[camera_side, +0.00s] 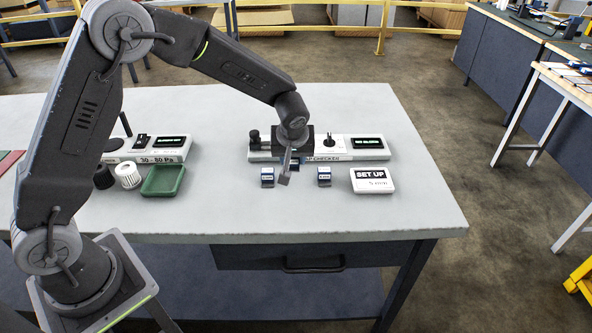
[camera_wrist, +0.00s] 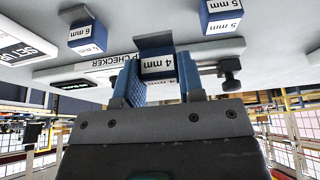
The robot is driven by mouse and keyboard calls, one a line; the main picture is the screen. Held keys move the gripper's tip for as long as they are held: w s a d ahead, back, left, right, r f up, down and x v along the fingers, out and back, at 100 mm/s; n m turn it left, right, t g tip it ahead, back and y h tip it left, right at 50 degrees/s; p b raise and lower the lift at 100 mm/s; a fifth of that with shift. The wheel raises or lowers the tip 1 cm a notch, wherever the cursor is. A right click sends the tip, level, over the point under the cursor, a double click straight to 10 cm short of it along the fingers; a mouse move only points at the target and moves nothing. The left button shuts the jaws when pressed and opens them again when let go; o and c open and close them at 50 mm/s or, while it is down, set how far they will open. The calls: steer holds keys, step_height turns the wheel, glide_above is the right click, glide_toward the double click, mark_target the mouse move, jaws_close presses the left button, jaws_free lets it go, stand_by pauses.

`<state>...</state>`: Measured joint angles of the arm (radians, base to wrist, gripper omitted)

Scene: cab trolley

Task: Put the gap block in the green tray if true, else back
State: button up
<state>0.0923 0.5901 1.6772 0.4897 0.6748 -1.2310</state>
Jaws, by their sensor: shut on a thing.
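My gripper (camera_wrist: 160,75) is shut on a block marked 4 mm (camera_wrist: 158,65), between its blue fingers. In the side view my gripper (camera_side: 290,162) is low over the bench, in front of the checker (camera_side: 374,154), and partly hides the block. A block marked 6 mm (camera_wrist: 88,38) and one marked 5 mm (camera_wrist: 222,14) stand to either side. The side view shows these side blocks (camera_side: 267,177) and (camera_side: 324,176) on the bench. The green tray (camera_side: 163,181) lies to the left and looks empty. Whether the held block touches the bench is unclear.
A SET UP sign (camera_side: 372,180) sits right of the blocks; its small print is unreadable. A 30 - 80 Pa device (camera_side: 150,148) stands behind the tray. A white ribbed cylinder (camera_side: 128,176) and a black one (camera_side: 103,177) stand left of the tray. Bench between tray and blocks is clear.

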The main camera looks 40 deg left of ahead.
mark_target(296, 167)
steer(key=shift+w+d+f, duration=0.2)
steer(key=shift+d+f, duration=0.15)
steer(key=shift+d, duration=0.05)
steer(key=shift+f, duration=1.9)
steer(key=shift+f, duration=0.15)
steer(key=o, duration=1)
steer(key=v, duration=1.2)
steer(key=s+a+r+m+t+h, duration=0.1)
steer(key=s+a+r+m+h, duration=0.2)
steer(key=s+r, duration=0.9)
steer(key=s+m, duration=0.2)
steer(key=s, duration=0.2)
steer(key=s+m+t, duration=0.1)
steer(key=s+m, duration=0.1)
steer(key=s, duration=0.3)
steer(key=s+m, duration=0.2)
steer(key=s, duration=0.3)
